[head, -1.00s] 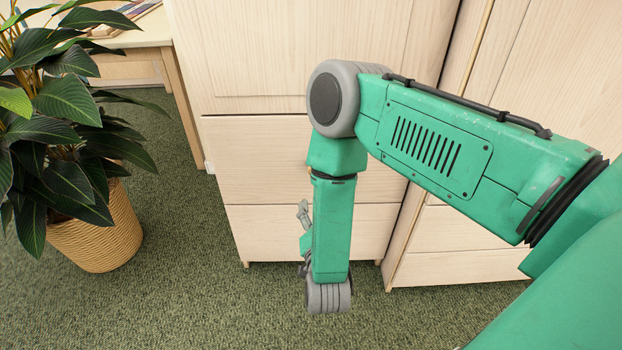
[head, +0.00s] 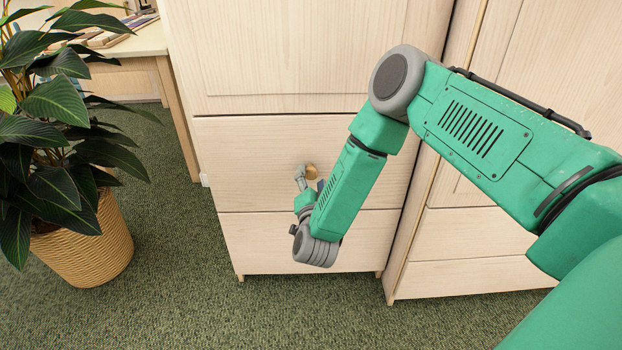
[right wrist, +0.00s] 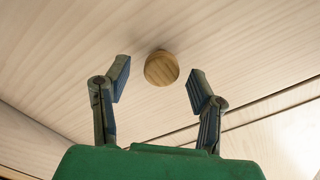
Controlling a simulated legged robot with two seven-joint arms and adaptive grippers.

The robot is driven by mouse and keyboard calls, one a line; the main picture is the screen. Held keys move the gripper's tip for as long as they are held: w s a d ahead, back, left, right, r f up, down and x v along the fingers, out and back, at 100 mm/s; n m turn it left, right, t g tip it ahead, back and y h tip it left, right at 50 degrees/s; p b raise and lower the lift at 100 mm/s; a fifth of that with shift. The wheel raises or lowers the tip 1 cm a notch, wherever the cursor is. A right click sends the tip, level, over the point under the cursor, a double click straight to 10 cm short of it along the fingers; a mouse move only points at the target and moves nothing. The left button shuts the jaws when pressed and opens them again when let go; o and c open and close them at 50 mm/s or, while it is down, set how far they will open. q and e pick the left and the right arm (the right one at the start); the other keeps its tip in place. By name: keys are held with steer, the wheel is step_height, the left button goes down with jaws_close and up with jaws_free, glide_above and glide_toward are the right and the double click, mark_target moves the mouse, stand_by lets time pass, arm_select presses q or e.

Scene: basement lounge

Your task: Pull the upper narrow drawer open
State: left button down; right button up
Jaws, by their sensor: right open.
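The upper narrow drawer (head: 245,160) is a pale wood front below a tall door panel, and it looks closed. Its round wooden knob (head: 311,172) shows beside my right gripper (head: 307,182), partly covered by it in the head view. In the right wrist view the knob (right wrist: 161,68) sits between the two spread fingers of my right gripper (right wrist: 160,71), near the fingertips, with a gap on each side. The gripper is open and holds nothing. My left gripper is out of view.
A lower drawer (head: 260,245) lies under the upper one. Another pale cabinet (head: 465,235) stands to the right. A potted plant (head: 85,245) in a woven basket and a desk (head: 140,45) are at the left. Green carpet (head: 190,300) in front is clear.

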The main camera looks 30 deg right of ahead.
steer(key=shift+x, duration=1.3)
jaws_close()
